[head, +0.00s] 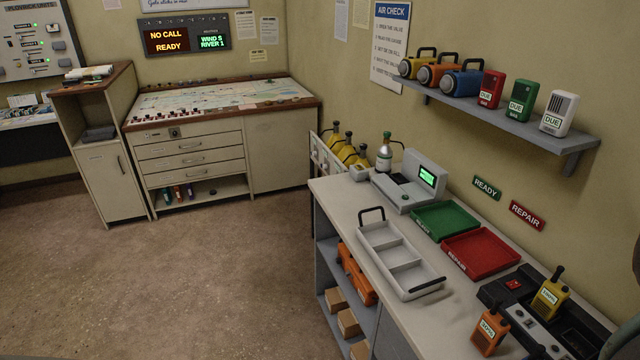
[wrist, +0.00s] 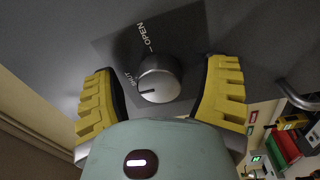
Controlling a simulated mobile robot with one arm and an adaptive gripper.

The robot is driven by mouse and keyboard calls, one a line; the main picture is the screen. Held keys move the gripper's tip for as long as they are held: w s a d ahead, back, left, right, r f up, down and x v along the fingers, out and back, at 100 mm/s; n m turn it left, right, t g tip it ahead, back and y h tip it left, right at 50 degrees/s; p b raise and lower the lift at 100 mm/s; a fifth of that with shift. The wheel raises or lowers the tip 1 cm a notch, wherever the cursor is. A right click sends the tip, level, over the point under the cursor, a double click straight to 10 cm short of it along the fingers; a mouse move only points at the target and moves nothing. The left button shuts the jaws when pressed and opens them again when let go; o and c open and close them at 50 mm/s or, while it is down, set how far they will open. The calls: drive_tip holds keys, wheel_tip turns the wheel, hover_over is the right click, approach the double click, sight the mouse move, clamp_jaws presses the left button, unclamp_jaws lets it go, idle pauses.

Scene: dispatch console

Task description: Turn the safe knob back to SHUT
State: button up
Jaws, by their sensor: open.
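The safe knob (wrist: 160,78) is a round metal knob on a dark square plate (wrist: 118,48) on a grey face, in the wrist view. The word OPEN shows above it. A dark line on the knob's face points left, a little below that word. My gripper (wrist: 163,82) is open, its yellow ribbed fingers on either side of the knob, with a gap at each side. Neither the safe nor my gripper shows clearly in the head view.
A curved metal handle (wrist: 298,95) sticks out at the right of the wrist view. In the head view, a counter (head: 390,318) holds a green tray (head: 446,220), a red tray (head: 480,254) and radios. A shelf (head: 510,120) with lamps hangs above. The floor at left is clear.

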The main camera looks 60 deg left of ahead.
drive_tip(key=v, duration=1.2)
idle(0.6)
